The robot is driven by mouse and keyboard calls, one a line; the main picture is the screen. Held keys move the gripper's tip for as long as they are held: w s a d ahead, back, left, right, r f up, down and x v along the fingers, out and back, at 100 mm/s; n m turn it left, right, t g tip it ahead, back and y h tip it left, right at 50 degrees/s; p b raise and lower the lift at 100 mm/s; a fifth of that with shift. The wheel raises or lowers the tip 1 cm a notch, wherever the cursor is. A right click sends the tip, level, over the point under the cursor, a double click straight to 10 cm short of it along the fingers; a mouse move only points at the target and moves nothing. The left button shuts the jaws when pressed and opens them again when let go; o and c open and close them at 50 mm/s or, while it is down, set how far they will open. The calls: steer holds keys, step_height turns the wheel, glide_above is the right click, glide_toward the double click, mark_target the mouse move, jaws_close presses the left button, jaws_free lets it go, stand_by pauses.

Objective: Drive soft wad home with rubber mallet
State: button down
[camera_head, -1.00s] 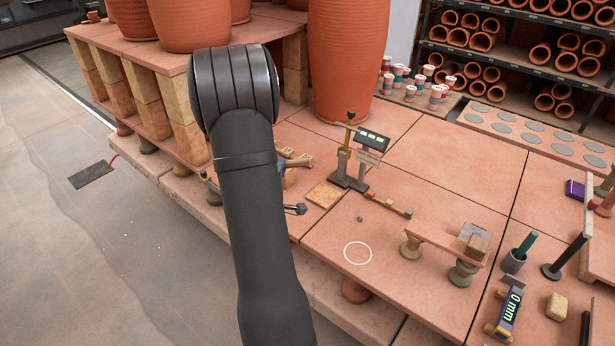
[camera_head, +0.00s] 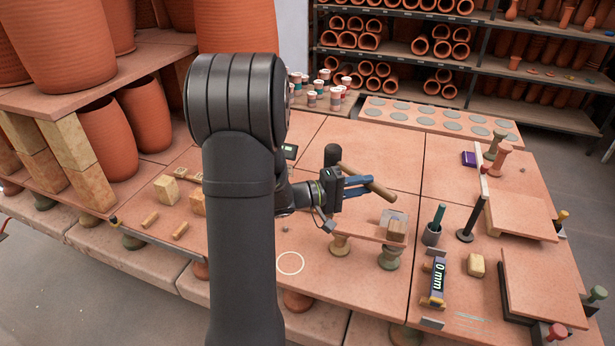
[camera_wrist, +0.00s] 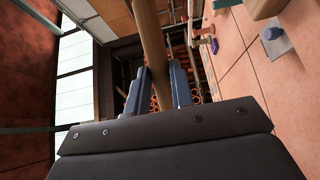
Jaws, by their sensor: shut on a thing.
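My gripper (camera_head: 357,187) is shut on the wooden handle of a mallet with a black cylindrical head (camera_head: 332,155). It holds the mallet above the tiled bench, behind the raised plank (camera_head: 372,232). In the wrist view the handle (camera_wrist: 149,40) passes between the two blue fingers (camera_wrist: 160,88); the mallet head is not clear there. A small dark lump (camera_head: 283,229) lies on the bench behind a white circle (camera_head: 290,263); I cannot tell whether it is the soft wad. A wooden block (camera_head: 397,230) and a clear plate sit on the plank's right end.
A gauge reading 0 mm (camera_head: 437,280), a dark cup (camera_head: 432,234) and a tan block (camera_head: 476,265) stand at right. Raised terracotta slabs (camera_head: 545,287) lie farther right. Large pots (camera_head: 82,48) stand at left. My arm hides part of the bench.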

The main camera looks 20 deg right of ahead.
steer(key=s+d+m+g+y, duration=0.2)
steer(key=s+g, duration=0.3)
steer(key=s, duration=0.3)
steer(key=s+d+m+g+y, duration=0.3)
steer(key=s+d+m+g, duration=0.1)
steer(key=s, duration=0.5)
steer(key=shift+r+m+g, duration=0.3)
steer(key=shift+m+g, duration=0.4)
steer(key=shift+m, duration=0.1)
steer(key=shift+s, duration=0.1)
steer(key=shift+f, duration=2.5)
